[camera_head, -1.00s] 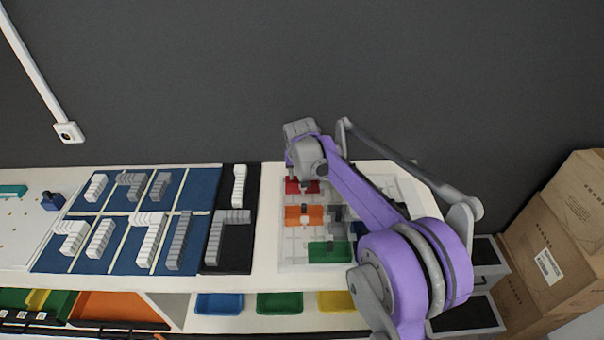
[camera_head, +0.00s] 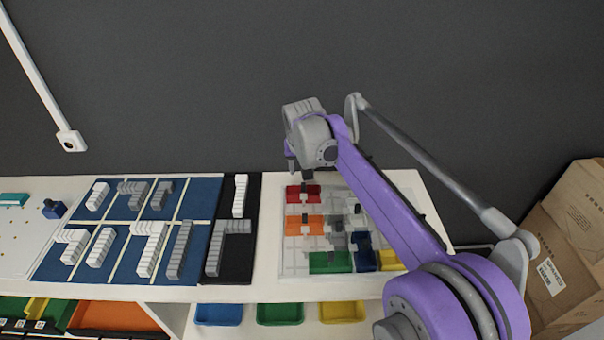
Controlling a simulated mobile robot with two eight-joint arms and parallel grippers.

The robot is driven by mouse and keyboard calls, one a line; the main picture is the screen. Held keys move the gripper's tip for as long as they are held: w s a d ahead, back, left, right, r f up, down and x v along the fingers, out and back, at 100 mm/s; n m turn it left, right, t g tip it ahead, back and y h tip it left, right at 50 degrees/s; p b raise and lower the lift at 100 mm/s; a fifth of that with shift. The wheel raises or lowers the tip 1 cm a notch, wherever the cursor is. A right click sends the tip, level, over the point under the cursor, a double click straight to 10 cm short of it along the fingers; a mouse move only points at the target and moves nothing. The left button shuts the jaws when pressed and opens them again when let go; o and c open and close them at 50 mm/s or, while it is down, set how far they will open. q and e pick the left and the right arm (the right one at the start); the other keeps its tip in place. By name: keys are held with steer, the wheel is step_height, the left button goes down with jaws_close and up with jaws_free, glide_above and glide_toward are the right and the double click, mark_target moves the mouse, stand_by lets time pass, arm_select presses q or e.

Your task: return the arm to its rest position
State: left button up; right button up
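My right arm comes in from the lower right, purple and grey, and reaches over the white grid board (camera_head: 290,268). Its gripper (camera_head: 305,177) points down over the red block (camera_head: 303,194) at the board's back left. The fingers are small and dark, and whether they are open or shut cannot be made out. An orange block (camera_head: 304,225), a green block (camera_head: 329,262), a blue block (camera_head: 364,258) and a yellow block (camera_head: 390,261) are on the board, with grey pieces among them. My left gripper is not in view.
A blue mat (camera_head: 202,190) with white and grey stepped pieces lies left, beside a black mat (camera_head: 236,268) with two more. Coloured trays (camera_head: 219,314) sit on the shelf below. Cardboard boxes (camera_head: 570,225) stand at the far right. A dark wall is behind.

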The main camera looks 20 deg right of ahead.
steer(key=shift+s+r, duration=0.1)
steer(key=shift+r, duration=0.05)
stand_by(0.3)
steer(key=s+a+f+n, duration=0.1)
steer(key=s+f, duration=0.3)
steer(key=s, duration=0.6)
steer(key=s+a+f+n+y, duration=0.1)
steer(key=s+f, duration=0.3)
steer(key=s, duration=0.7)
steer(key=s+a+f+n+t, duration=0.1)
steer(key=s+f, duration=0.3)
steer(key=s, duration=0.7)
steer(key=shift+a+f, duration=0.15)
steer(key=shift+a, duration=0.25)
